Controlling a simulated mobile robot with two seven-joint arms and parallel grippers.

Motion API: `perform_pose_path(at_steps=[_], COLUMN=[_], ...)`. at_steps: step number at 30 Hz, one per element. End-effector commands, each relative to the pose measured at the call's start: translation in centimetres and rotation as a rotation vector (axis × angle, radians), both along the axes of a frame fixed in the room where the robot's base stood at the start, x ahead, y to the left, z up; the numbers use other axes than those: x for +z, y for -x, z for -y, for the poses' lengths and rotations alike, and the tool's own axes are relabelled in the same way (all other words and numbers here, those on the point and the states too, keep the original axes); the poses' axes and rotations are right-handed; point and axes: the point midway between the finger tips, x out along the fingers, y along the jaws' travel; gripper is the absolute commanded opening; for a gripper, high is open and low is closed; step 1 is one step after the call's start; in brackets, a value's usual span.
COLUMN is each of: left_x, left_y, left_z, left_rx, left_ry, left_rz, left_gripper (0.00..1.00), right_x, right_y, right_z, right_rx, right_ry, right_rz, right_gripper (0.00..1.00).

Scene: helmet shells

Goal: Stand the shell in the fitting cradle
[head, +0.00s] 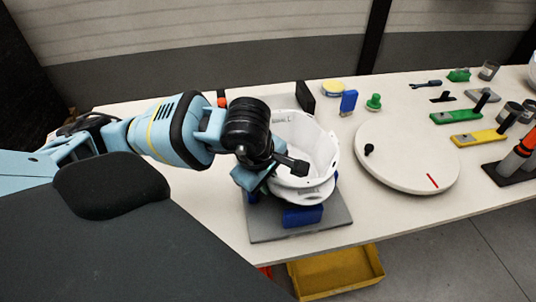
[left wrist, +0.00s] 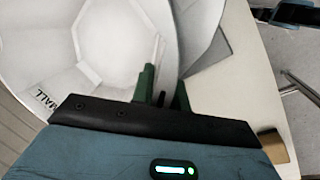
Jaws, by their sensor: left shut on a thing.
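The white helmet shell (head: 318,150) is at the middle of the head view, with its open side facing up. It is above a grey plate with blue blocks (head: 303,217), which looks like the cradle. I cannot tell whether it rests on the blocks. My left gripper (head: 282,178) is shut on the shell's wall at its near left side. In the left wrist view, green fingers (left wrist: 162,92) stand at the wall, and the shell's inside (left wrist: 105,45) shows printed letters. The blocks under the shell are mostly hidden.
A white round turntable (head: 405,165) with a red mark is to the right. A blue block (head: 348,101), a green knob (head: 373,102) and a yellow tin (head: 333,88) stand behind. Green and yellow tools (head: 480,137) lie at the right. A yellow bin (head: 337,270) is below the table's edge.

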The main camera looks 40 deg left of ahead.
Motion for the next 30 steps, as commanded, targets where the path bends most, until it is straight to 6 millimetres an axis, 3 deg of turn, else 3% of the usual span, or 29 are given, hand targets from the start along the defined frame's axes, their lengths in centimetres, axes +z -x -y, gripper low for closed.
perform_pose_path(at_steps=[1, 2, 7, 18, 30], left_x=[0.0, 0.0, 0.0, -0.1, 5.9], left_y=[-0.1, -0.1, 0.0, 0.0, 1.5], left_z=[0.0, 0.0, 0.0, 0.0, 0.0], left_rx=[0.000, 0.000, 0.000, 0.000, -0.001], left_ry=[0.000, 0.000, 0.000, 0.000, 0.000], left_rz=[0.003, 0.003, 0.003, -0.002, 0.005], left_gripper=[0.00, 0.18, 0.41, 0.41, 0.41], right_x=[-0.1, -0.1, 0.0, -0.2, 0.7], right_y=[0.1, 0.1, 0.1, 0.9, -0.4], right_z=[0.0, 0.0, 0.0, 0.0, -0.1], right_rx=[0.000, 0.000, 0.000, 0.001, -0.001], right_ry=[0.000, 0.000, 0.000, 0.000, -0.002], right_rz=[-0.002, -0.001, -0.002, -0.017, 0.011], right_gripper=[0.36, 0.36, 0.36, 0.36, 0.36])
